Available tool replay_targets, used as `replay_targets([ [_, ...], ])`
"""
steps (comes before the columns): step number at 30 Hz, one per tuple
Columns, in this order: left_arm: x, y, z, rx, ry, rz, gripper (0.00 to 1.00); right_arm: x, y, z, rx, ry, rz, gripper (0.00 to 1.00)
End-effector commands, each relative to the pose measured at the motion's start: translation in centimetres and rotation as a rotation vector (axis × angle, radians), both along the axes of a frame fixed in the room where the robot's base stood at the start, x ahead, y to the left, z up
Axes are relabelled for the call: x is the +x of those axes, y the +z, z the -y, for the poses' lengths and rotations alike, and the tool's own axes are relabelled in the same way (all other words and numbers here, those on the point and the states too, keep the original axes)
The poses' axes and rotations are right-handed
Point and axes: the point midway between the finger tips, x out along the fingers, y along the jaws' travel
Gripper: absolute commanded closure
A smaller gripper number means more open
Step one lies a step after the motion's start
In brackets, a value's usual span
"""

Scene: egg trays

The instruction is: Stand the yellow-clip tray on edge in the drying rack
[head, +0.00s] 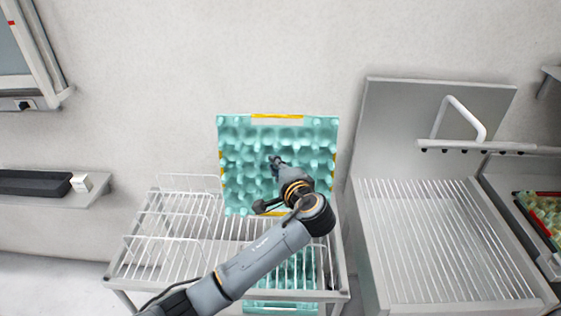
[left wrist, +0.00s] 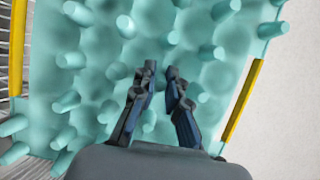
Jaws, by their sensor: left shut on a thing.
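The yellow-clip tray (head: 232,132) is a teal studded egg tray with yellow clips along its edges. In the head view it is upright, facing me, at the back right of the drying rack (head: 150,250). Its lower edge is close to the rack's wires; I cannot tell whether it touches them. My left gripper (head: 276,165) is in front of the tray's middle and shut on it. In the left wrist view the fingers (left wrist: 160,75) are close together against the tray's studded face (left wrist: 100,95), with yellow clips at both sides. My right gripper is not in view.
More teal studded tray (head: 280,307) shows low behind my arm, under the rack's wires. A metal unit with a slatted top (head: 430,240) and white handle stands at the right. A shelf (head: 60,206) with a black box is at the left. The wall is behind.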

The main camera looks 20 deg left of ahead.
Motion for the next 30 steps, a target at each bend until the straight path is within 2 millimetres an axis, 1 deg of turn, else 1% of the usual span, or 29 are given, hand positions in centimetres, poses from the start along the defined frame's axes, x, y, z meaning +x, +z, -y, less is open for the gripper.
replay_targets([
  [1, 0.0, -0.2, -0.1, 0.001, 0.003, 0.001, 1.00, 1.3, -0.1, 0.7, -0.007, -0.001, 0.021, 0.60],
  [3, 0.0, -0.6, -0.1, 0.001, 0.005, 0.002, 1.00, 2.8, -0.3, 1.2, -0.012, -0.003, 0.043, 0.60],
  [6, 0.0, -1.3, -0.1, 0.001, 0.004, 0.003, 1.00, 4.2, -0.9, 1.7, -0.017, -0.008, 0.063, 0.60],
  [8, 0.0, -1.8, -0.1, 0.001, 0.004, 0.003, 1.00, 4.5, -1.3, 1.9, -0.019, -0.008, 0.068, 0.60],
  [11, 0.0, -2.6, -0.1, 0.000, 0.003, 0.003, 1.00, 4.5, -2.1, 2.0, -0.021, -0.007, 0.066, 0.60],
  [14, 0.0, -3.4, -0.1, 0.000, 0.003, 0.003, 1.00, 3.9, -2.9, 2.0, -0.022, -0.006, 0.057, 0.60],
  [17, 0.0, -4.2, -0.1, 0.000, 0.002, 0.003, 1.00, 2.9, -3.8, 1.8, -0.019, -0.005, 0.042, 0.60],
  [21, 0.0, -5.3, -0.1, 0.002, 0.002, 0.003, 1.00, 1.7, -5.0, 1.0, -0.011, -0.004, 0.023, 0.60],
  [26, 0.0, -6.5, -0.1, 0.002, 0.003, 0.003, 1.00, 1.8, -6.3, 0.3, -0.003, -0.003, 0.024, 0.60],
  [30, 0.0, -7.5, 0.0, 0.000, 0.002, 0.001, 1.00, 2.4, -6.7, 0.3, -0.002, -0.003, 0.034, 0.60],
])
